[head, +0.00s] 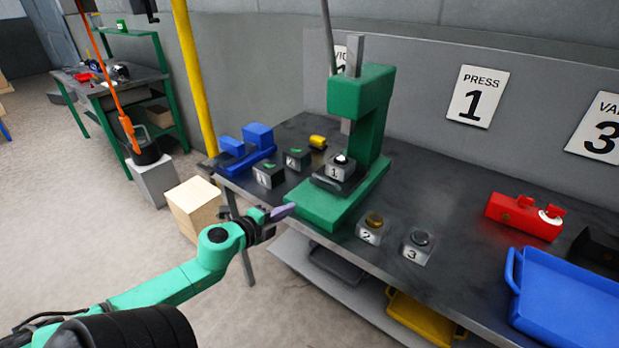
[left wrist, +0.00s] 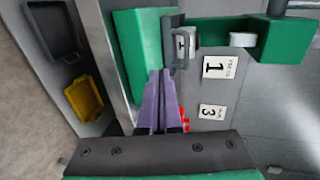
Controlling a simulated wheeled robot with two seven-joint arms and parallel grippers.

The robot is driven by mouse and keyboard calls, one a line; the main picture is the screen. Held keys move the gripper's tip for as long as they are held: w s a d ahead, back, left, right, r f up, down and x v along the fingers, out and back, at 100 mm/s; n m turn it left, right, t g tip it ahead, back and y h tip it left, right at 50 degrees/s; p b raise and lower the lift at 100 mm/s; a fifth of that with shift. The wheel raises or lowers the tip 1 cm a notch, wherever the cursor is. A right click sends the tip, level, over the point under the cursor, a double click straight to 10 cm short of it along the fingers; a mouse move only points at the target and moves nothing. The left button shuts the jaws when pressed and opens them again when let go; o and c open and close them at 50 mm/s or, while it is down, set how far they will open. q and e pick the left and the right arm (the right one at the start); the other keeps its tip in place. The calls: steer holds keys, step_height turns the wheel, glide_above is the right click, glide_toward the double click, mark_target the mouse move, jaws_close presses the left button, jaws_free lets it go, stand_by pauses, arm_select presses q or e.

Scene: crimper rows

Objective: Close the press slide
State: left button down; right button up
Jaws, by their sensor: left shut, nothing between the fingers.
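The green press (head: 362,110) stands on the dark workbench, its ram above a block marked 1 (head: 341,172). The block sits on the dark press slide (head: 327,187), which juts toward the front of the green base. In the left wrist view the block (left wrist: 184,44) and green base (left wrist: 138,50) lie beyond the fingers. My left gripper (head: 288,211) is shut and empty, its purple fingers just in front of the press base at the bench edge. In the left wrist view its fingers (left wrist: 163,85) are together. Contact with the press cannot be told. My right gripper is not in view.
Blocks marked 2 (head: 370,232) and 3 (head: 416,248) stand right of the press. A red fixture (head: 522,218) and blue tray (head: 565,305) occupy the bench's right.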

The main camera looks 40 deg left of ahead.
mark_target(316, 206)
arm_select(q)
steer(key=w+b, duration=0.1)
steer(key=w, duration=0.1)
steer(key=w+d+f+b, duration=0.1)
steer(key=w+b, duration=0.1)
steer(key=w, duration=0.1)
steer(key=w+d+b, duration=0.1)
steer(key=w+b, duration=0.1)
steer(key=w, duration=0.1)
steer(key=shift+f, duration=0.25)
steer(key=shift+w+r, duration=0.1)
steer(key=shift+w, duration=0.3)
steer(key=shift+w+d+b, duration=0.1)
steer(key=shift+w+b, duration=0.35)
steer(key=shift+b, duration=0.2)
steer(key=shift+w+r, duration=0.15)
steer(key=shift+w, duration=0.15)
steer(key=shift+w+a+p, duration=0.2)
steer(key=shift+w+p, duration=0.15)
steer(key=shift+p, duration=0.25)
steer(key=shift+w+d+p, duration=0.1)
steer(key=shift+w+p, duration=0.45)
steer(key=shift+w, duration=0.9)
steer(key=shift+d+f, duration=0.1)
steer(key=shift+f, duration=0.15)
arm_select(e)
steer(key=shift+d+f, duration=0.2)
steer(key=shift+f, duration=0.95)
